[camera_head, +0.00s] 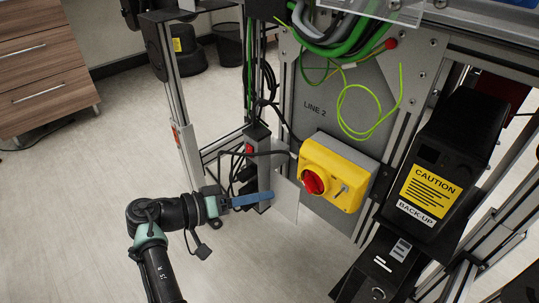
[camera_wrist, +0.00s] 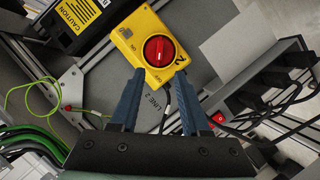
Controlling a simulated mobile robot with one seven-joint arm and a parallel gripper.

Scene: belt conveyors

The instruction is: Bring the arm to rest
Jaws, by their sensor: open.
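My gripper (camera_head: 268,197) is at the end of my arm, which reaches in from the lower left in the head view. Its blue fingers point right, toward the cabinet front. In the wrist view my gripper (camera_wrist: 158,76) shows two blue fingers spread apart with nothing between them. Beyond the fingertips is a yellow switch box (camera_head: 345,190) with a red rotary knob (camera_head: 313,181). The knob also shows in the wrist view (camera_wrist: 159,51), above and between the fingertips. In the head view the fingers are lower left of the knob and look apart from it.
A grey panel marked LINE 2 (camera_head: 316,110) carries the box. A black unit with a yellow caution label (camera_head: 428,193) stands at right. Green cables (camera_head: 340,45) hang above. A power strip with black plugs (camera_head: 250,160) is behind my gripper. Open floor (camera_head: 110,150) lies at left.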

